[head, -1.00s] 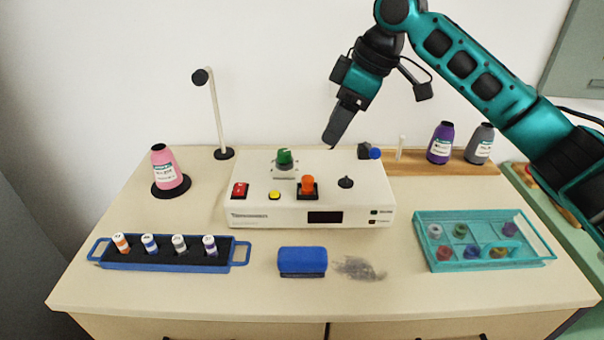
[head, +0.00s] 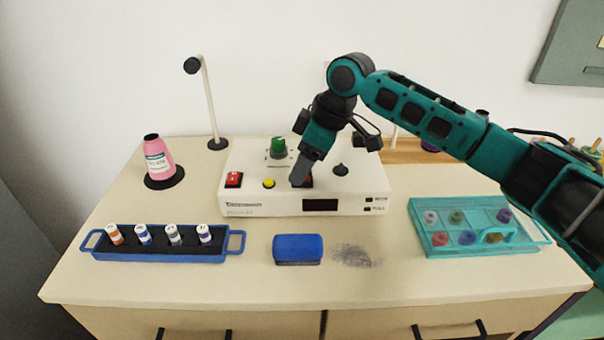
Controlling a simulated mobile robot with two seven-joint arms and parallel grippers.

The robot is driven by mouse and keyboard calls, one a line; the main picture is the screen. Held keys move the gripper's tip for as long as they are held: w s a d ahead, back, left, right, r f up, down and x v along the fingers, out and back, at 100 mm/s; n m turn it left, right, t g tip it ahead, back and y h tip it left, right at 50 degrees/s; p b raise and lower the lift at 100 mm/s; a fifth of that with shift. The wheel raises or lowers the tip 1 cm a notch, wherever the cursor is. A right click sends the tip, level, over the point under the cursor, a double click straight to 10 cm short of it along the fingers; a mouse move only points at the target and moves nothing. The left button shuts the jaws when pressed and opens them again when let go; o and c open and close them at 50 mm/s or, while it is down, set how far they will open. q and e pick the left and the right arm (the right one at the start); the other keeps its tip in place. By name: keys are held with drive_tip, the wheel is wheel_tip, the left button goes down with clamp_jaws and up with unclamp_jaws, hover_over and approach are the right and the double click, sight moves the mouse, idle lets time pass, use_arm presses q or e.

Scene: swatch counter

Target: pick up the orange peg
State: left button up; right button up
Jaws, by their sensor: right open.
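The orange peg on the white control box (head: 250,206) is hidden behind my right gripper (head: 299,182). Only an edge of its dark square base (head: 309,183) shows beside the fingers. My right gripper points down over that spot, its fingertips close to the top of the box; it is open. Whether the fingers are around the peg or in front of it cannot be told. My left gripper is not in view.
Near the fingers on the box are a yellow button (head: 269,184), red switch (head: 233,180), green knob (head: 278,146) and black knob (head: 340,169). In front lie a blue block (head: 298,249), a spool rack (head: 187,247) and a teal tray (head: 480,251).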

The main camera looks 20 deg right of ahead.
clamp_jaws()
idle(0.5)
drive_tip(key=shift+r, duration=0.1)
wheel_tip(320, 180, up, 20)
drive_tip(key=p, duration=0.2)
